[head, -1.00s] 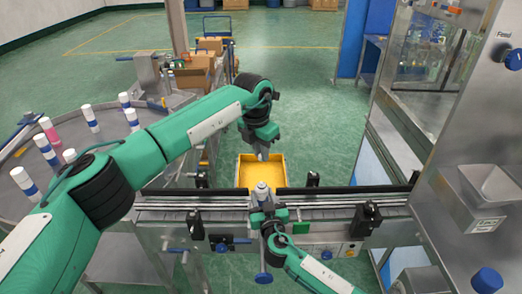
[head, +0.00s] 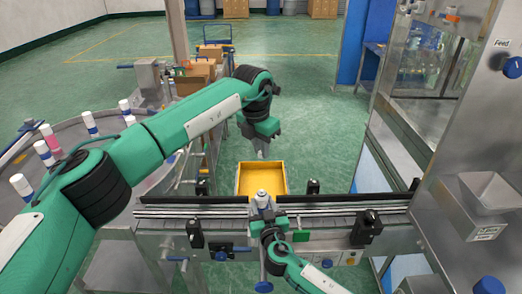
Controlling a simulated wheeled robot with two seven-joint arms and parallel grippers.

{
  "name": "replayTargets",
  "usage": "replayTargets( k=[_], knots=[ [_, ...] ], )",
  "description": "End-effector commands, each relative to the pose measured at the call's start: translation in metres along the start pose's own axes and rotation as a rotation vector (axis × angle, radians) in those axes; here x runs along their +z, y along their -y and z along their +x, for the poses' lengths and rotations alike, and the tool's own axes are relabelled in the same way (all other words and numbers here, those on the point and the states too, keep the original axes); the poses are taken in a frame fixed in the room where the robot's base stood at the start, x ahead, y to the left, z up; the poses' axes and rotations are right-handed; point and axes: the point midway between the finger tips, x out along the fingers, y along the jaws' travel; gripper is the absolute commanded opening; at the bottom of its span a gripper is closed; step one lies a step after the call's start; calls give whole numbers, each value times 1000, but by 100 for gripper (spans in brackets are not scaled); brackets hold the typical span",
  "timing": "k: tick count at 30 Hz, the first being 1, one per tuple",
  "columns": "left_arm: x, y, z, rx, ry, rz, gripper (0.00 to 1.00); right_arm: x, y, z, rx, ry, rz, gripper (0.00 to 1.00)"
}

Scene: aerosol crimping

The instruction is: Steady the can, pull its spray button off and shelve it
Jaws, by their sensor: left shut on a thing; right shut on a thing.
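The can (head: 262,195) stands upright at the conveyor, its pale top showing; its lower part is hidden by my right gripper. My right gripper (head: 264,209) is shut on the can from the near side. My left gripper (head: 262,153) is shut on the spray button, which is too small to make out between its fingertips. It hangs beyond the can, apart from it, above the far end of the yellow tray (head: 244,182).
The conveyor rail (head: 340,203) runs across in front, with black posts along it. A round table (head: 75,165) with several capped cans is at left. A steel machine with a hopper (head: 490,208) stands at right. Green floor lies beyond.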

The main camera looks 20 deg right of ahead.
Motion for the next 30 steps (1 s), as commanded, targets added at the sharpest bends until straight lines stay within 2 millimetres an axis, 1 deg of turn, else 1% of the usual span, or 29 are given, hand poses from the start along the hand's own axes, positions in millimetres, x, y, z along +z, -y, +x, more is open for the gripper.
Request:
replayTargets(
  k=[6,12,13,16,17,26,30],
  knots=[
    [1,0,-7,-1,1,0,0,0,0,0,0,0,0,14],
    [1,0,-7,0,0,0,0,0,0,0,0,0,0,14],
    [1,0,-7,0,0,0,0,0,0,0,0,0,0,44],
    [1,0,-7,0,0,0,0,0,0,0,0,0,0,63],
    [1,0,-7,0,0,0,0,0,0,0,0,0,0,65],
    [1,0,-6,0,0,0,0,0,0,-1,0,0,0,65],
    [0,0,0,0,0,0,0,3,0,-12,-1,1,2,65]
  ],
)
